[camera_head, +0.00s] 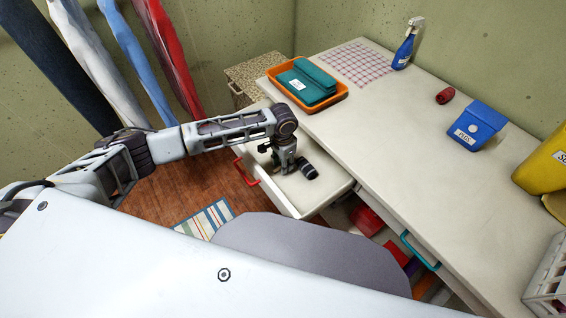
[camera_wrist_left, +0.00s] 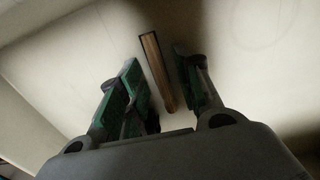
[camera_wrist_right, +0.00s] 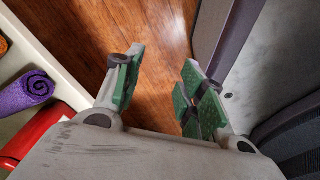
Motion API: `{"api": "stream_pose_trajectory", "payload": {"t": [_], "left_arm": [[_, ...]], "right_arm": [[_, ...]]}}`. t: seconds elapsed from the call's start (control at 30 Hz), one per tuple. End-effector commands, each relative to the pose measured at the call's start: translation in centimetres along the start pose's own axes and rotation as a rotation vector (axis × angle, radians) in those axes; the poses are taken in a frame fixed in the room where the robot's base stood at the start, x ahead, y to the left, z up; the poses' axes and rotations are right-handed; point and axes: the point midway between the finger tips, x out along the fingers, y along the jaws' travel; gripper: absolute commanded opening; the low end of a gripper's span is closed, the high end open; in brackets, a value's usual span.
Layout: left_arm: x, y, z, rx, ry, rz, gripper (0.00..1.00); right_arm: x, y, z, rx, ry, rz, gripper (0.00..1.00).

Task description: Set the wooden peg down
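The wooden peg (camera_wrist_left: 157,72), a slim brown stick with a dark end, shows in the left wrist view between the fingers of my left gripper (camera_wrist_left: 165,88). The fingers stand apart with a gap on each side of the peg. A pale surface lies behind it. In the head view my left gripper (camera_head: 284,168) points down over a pulled-out pale drawer (camera_head: 318,200); the peg cannot be made out there. My right gripper (camera_wrist_right: 157,80) is open and empty above the wood floor, seen only in the right wrist view.
The drawer has a red handle (camera_head: 245,170). On the worktop (camera_head: 395,135) are an orange tray (camera_head: 342,92), a blue spray bottle (camera_head: 404,50), a red can (camera_head: 446,96) and a blue box (camera_head: 478,125). The worktop's middle is clear.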

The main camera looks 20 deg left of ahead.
Motion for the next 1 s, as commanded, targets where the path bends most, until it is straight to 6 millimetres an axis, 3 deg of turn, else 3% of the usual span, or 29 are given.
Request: {"api": "stream_pose_trajectory", "payload": {"t": [0.47,0.63,1.0], "left_arm": [[-0.8,0.0,0.0,0.0,0.001,0.0,0.34],[-2.6,0.0,-0.1,0.0,0.002,0.0,0.34],[-8.1,0.0,-0.1,-0.001,0.002,0.0,0.34]], "right_arm": [[-0.2,0.0,-1.3,0.0,0.019,0.0,0.4],[-0.4,0.0,-1.0,0.0,0.019,0.0,0.4],[-0.5,0.2,2.2,-0.004,-0.016,0.002,0.4]]}}
